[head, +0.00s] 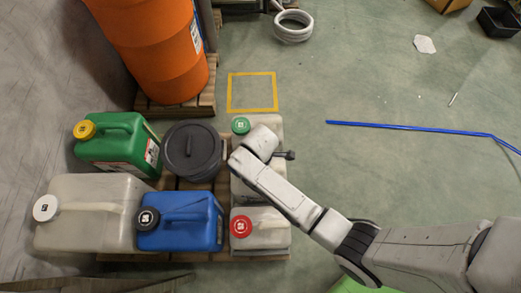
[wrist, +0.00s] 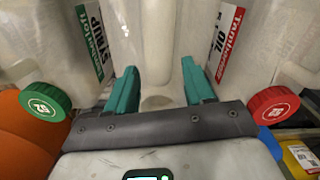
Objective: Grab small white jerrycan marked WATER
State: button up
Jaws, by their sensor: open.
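No WATER marking can be read in either view. A small whitish jerrycan (head: 242,188) stands in the right column of the pallet, mostly hidden under my arm. In the wrist view a pale can with an upright handle (wrist: 156,45) is between my fingers. My gripper (wrist: 160,90) is open, its teal fingers on either side of that handle; contact cannot be told. The green-capped can (wrist: 88,45), labelled SYRUP, is on the left. The red-capped can (wrist: 232,45), labelled OIL, is on the right. In the head view these are the green-capped can (head: 267,127) and red-capped can (head: 265,228).
A green jerrycan (head: 110,150), black bucket (head: 192,150), blue jerrycan (head: 185,230) and large whitish jerrycan (head: 95,225) crowd the pallet. An orange drum (head: 155,50) stands behind. A blue rod (head: 400,127) lies on otherwise mostly clear floor at right.

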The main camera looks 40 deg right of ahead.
jog(key=shift+c, duration=0.4)
grip_shut()
